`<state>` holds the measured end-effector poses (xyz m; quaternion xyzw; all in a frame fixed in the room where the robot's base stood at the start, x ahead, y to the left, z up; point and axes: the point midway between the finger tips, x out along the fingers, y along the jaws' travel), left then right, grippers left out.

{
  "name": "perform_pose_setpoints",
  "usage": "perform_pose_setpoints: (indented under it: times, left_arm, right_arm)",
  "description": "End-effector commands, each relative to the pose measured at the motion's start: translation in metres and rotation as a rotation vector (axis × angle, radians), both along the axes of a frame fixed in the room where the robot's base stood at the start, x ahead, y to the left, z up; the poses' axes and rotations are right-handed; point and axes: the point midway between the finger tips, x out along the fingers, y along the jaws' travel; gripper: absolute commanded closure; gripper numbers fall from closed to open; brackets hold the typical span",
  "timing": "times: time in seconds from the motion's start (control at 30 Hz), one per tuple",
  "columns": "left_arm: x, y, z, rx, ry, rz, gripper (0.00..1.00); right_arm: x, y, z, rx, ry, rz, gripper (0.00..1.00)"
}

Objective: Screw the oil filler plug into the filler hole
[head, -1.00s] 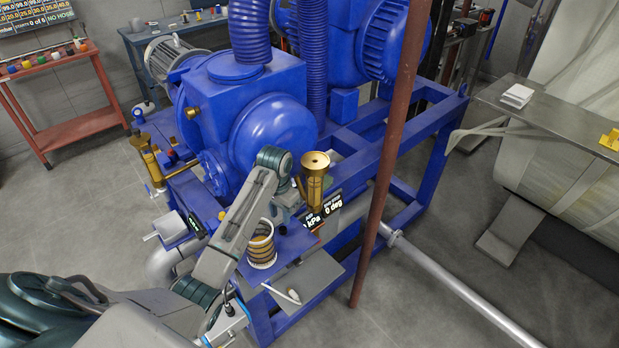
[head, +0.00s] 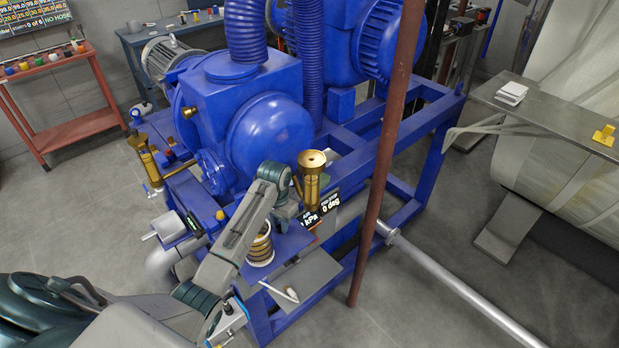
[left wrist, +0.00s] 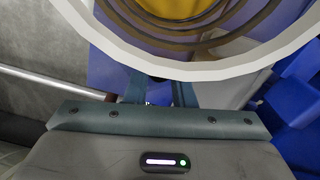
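My left arm reaches in from the lower left in the head view, and its gripper (head: 284,220) points down over the blue shelf, between a banded jar (head: 261,246) and a brass funnel-topped fitting (head: 312,172). In the left wrist view the two fingers of my left gripper (left wrist: 160,88) stand apart. Their tips are hidden behind the jar's wide white rim (left wrist: 185,70), so I cannot tell whether they hold anything. I cannot clearly pick out the oil filler plug or its hole. A small brass knob (head: 220,215) sits on the blue machine.
A rust-brown post (head: 384,160) stands right of the shelf. A grey plate (head: 305,275) with a small white item (head: 291,294) lies at the shelf's front. A second brass fitting (head: 146,160) is at the left. A silver pipe (head: 455,282) runs along the floor at the right.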

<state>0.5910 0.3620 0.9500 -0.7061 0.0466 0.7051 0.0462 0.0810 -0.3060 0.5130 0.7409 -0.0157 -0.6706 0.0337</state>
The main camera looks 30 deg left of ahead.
Motion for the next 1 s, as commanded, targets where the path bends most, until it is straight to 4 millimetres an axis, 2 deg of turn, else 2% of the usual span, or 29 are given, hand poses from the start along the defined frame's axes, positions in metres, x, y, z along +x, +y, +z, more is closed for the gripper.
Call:
perform_pose_setpoints:
  times: [0.13,0.33,0.5,1.0]
  left_arm:
    - [0.0,0.0,0.006,0.001,0.0,0.0,1.0]
    - [0.0,0.0,0.035,0.002,-0.001,0.0,1.0]
    - [0.0,0.0,0.049,0.001,0.0,0.0,1.0]
    - [0.0,0.0,0.049,0.0,0.001,0.0,1.0]
  right_arm:
    - [0.0,0.0,0.0,0.0,0.0,0.0,0.65]
    - [0.001,-0.002,0.0,-0.002,-0.001,0.001,0.65]
    - [0.001,-0.005,0.0,-0.006,-0.001,0.001,0.65]
    - [0.002,-0.005,0.0,-0.005,-0.002,0.002,0.65]
